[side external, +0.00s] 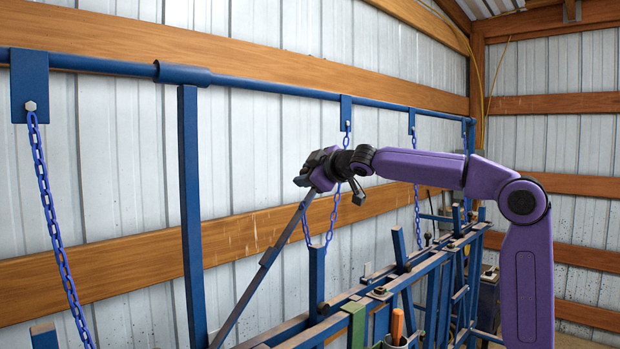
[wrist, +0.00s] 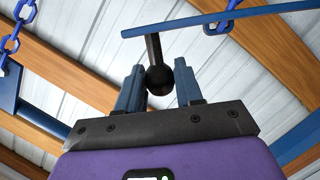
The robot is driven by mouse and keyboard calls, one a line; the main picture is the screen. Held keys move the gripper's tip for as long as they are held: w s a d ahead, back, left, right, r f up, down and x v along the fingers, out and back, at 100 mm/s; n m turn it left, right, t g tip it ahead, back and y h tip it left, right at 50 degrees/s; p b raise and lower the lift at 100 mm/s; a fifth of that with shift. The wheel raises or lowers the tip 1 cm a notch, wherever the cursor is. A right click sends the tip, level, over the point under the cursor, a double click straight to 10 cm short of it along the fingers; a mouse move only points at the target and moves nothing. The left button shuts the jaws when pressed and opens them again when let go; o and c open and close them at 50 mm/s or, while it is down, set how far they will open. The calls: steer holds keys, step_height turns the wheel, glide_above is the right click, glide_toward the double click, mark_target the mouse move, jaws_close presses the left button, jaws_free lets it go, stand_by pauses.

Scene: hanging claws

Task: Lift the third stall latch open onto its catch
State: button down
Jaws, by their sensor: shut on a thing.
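My gripper (side external: 308,178) is up in front of the wall, at the top end of a long dark lever (side external: 243,302) with a blue sleeve partway along. The lever slants down to the left, towards the blue rack. In the wrist view, a black ball knob (wrist: 159,80) on a short stem sits between the blue fingers of my gripper (wrist: 160,88). The stem meets a flat blue bar (wrist: 200,21) above it. My gripper is shut on the knob. A catch, and which stall this lever belongs to, I cannot make out.
A blue overhead pipe (side external: 270,87) carries hanging blue chains; one (side external: 335,212) hangs close by my gripper, another (side external: 58,235) at the left. A blue post (side external: 191,220) stands left of the lever. The blue rack (side external: 400,285) with uprights lies below. Open air lies between post and gripper.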

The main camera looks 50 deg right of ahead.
steer(key=shift+d, duration=0.1)
jaws_free()
steer(key=v, duration=0.8)
stand_by(0.4)
steer(key=shift+f, duration=0.1)
stand_by(0.4)
